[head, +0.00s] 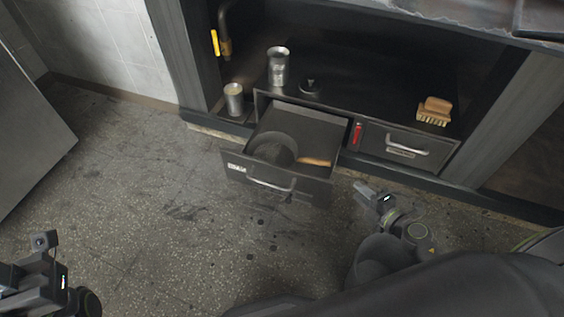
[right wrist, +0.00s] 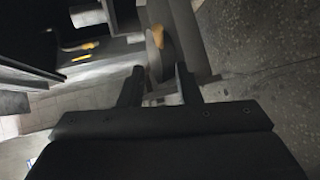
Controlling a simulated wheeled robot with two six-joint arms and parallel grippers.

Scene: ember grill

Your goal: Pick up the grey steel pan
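The grey steel pan (head: 272,150) lies in the open drawer (head: 262,178), towards its left side. A wooden handle (head: 313,161) reaches right from it inside the drawer. My right gripper (head: 372,197) is to the right of the drawer, apart from the pan. In the right wrist view its two fingers (right wrist: 158,88) are spread with nothing between them, and an orange-brown handle (right wrist: 158,36) shows beyond them. My left gripper (head: 38,262) is at the lower left, far from the drawer; its fingers are too unclear to judge.
A metal cup (head: 234,98), a taller steel cup (head: 278,66), a small dark object (head: 309,87) and a wooden brush (head: 434,111) stand on the cabinet. A closed drawer (head: 405,147) is at right. The floor (head: 170,210) left of the open drawer is clear.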

